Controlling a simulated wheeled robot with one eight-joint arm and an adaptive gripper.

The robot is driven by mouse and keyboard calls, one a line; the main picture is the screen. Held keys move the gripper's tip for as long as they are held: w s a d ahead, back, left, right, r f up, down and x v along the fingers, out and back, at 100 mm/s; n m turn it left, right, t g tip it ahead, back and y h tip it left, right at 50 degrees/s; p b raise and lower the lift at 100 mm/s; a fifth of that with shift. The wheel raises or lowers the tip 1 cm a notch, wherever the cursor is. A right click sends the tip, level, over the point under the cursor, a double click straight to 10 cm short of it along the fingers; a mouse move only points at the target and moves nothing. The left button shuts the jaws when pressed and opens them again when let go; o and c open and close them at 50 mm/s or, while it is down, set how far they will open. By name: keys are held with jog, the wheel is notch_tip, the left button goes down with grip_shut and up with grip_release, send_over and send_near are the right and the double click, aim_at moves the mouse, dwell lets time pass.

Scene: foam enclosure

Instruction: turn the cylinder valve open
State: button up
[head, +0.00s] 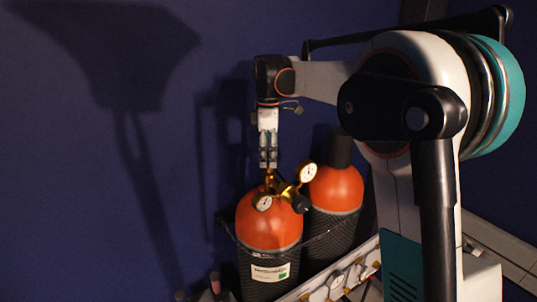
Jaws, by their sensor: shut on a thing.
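The front gas cylinder (270,222) has an orange shoulder, a dark meshed body and a white and green label. It stands upright. A brass valve (271,180) sits at its top, with a regulator (289,193) and two round gauges beside it. My gripper (268,166) points straight down from above onto the top of the valve. Its fingers are close together and shut on the valve top, which they mostly hide. How far the valve is turned cannot be told at this size.
A second orange cylinder (337,188) with a black cap stands behind to the right. A dark strap or rail (321,238) runs around the cylinders. A pale panel with small fittings (338,278) lies in front. The dark blue wall behind is bare, with shadows on it.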

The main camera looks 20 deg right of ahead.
jog(key=shift+d, duration=0.1)
jog(key=o, duration=1.1)
jog(key=shift+c, duration=0.2)
notch_tip(320, 180, up, 12)
